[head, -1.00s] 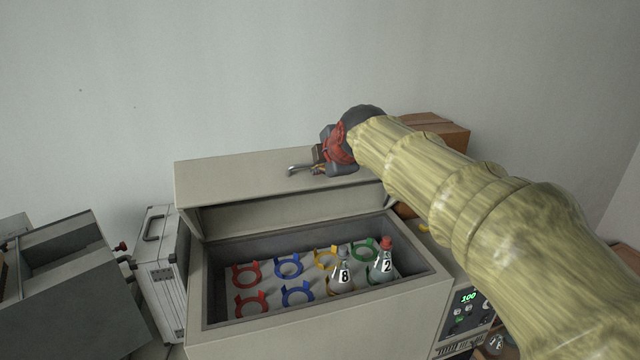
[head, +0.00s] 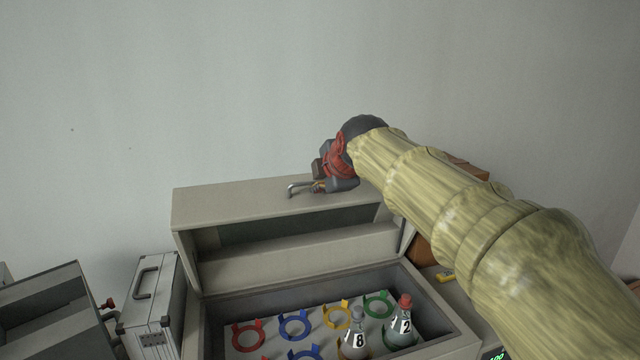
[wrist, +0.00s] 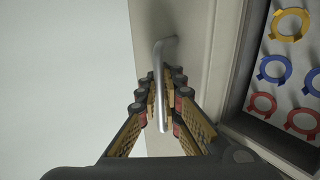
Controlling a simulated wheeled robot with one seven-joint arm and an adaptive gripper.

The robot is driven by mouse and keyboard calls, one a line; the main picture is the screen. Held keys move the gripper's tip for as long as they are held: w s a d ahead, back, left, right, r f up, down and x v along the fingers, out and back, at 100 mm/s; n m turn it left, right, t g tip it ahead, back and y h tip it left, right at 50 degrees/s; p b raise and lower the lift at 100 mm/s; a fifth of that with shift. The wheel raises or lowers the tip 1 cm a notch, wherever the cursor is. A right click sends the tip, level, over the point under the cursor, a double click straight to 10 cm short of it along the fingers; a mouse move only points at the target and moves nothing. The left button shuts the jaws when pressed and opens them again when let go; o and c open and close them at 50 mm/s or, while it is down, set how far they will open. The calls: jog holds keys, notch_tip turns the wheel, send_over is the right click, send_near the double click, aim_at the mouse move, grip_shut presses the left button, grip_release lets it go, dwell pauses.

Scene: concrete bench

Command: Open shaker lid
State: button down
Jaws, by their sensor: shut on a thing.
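The shaker lid (head: 260,205) is raised and tilted back over the shaker box (head: 415,268). My gripper (head: 316,187) is at the lid's upper face, shut on the metal lid handle (head: 297,188). In the wrist view the handle (wrist: 163,90) runs between the two padded fingers (wrist: 163,103). Inside the shaker, coloured ring holders sit on a light tray; flask 8 (head: 355,340) and red-capped flask 2 (head: 402,325) stand at the right. The front of the box is cut off by the picture's bottom edge.
A grey case with a handle (head: 150,300) stands close to the shaker's left side. A dark-topped grey device (head: 50,310) is further left. A cardboard box (head: 470,172) is behind my arm at the right. The wall behind is bare.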

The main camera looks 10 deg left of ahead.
jog(key=c, duration=2.1)
grip_release()
jog(key=shift+s+d+r, duration=0.1)
jog(key=shift+s+r, duration=0.05)
jog(key=shift+r, duration=0.1)
jog(key=shift+o, duration=0.3)
jog(key=shift+f, duration=0.1)
jog(key=v, duration=1.2)
jog(key=shift+f, duration=0.1)
